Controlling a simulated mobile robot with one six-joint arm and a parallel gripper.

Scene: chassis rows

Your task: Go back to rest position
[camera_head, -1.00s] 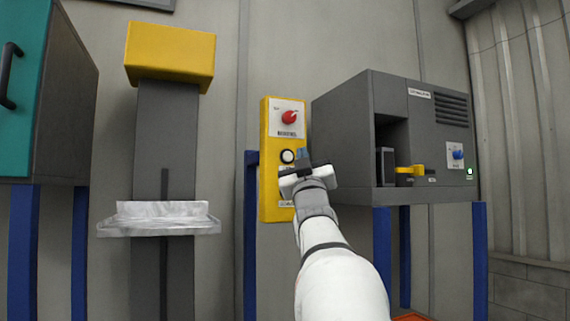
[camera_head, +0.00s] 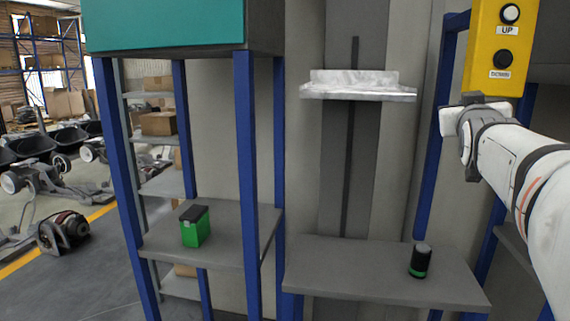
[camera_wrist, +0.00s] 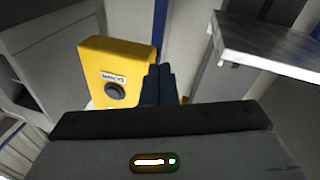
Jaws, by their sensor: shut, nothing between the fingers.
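My white arm comes in from the right in the head view, and my gripper (camera_head: 476,99) is at the lower part of the yellow control box (camera_head: 494,45). In the wrist view its dark fingers (camera_wrist: 158,84) are shut together with nothing between them. The box carries a white button (camera_head: 510,13) marked UP and a black button (camera_head: 502,59) below it. The black button also shows in the wrist view (camera_wrist: 114,91), left of the fingertips and apart from them. Whether my gripper touches the box is unclear.
A pale metal platform (camera_head: 358,93) sits on a grey column, left of my gripper. Below, a grey shelf (camera_head: 350,268) holds a black and green cylinder (camera_head: 420,260). A green box (camera_head: 195,226) stands on the left rack.

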